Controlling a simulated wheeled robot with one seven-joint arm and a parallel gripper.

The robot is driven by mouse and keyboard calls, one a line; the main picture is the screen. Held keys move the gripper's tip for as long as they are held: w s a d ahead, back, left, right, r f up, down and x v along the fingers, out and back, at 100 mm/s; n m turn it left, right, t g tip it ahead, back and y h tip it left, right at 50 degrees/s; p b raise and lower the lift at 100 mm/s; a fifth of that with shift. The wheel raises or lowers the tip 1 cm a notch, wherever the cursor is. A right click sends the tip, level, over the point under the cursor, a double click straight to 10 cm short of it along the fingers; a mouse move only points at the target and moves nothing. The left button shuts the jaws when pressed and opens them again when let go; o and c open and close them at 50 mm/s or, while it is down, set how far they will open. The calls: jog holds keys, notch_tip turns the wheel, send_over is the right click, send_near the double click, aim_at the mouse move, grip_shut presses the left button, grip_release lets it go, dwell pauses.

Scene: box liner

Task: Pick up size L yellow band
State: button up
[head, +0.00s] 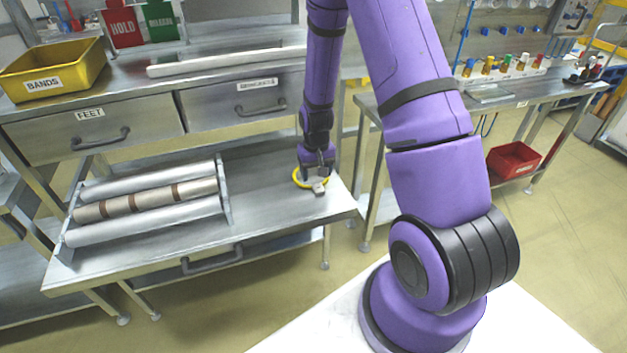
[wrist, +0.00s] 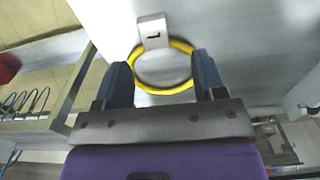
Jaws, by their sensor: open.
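The yellow band (wrist: 179,88) is a ring with a pale tag (wrist: 153,31) marked "L". It lies on the steel bench's lower surface (head: 262,180); in the head view the band (head: 297,180) shows at the right end of that surface, partly hidden by my gripper. My gripper (head: 319,175) is pointing down over the band. In the wrist view my gripper (wrist: 162,72) is open, with one finger on each side of the ring. I cannot tell whether the fingers touch the band.
A roller rack (head: 150,202) with a brown-banded roll stands left on the same surface. Above are drawers labelled "FEET" (head: 95,128) and another, and a yellow "BANDS" bin (head: 52,70). A second bench (head: 500,92) stands right, with a red bin (head: 514,160) below it.

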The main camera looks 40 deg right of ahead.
aim_at(318, 187)
jog(key=f, duration=0.3)
jog(key=shift+s+d+f, duration=0.25)
jog(key=shift+s+f, duration=0.15)
jog(key=shift+f, duration=0.8)
jog(key=c, duration=1)
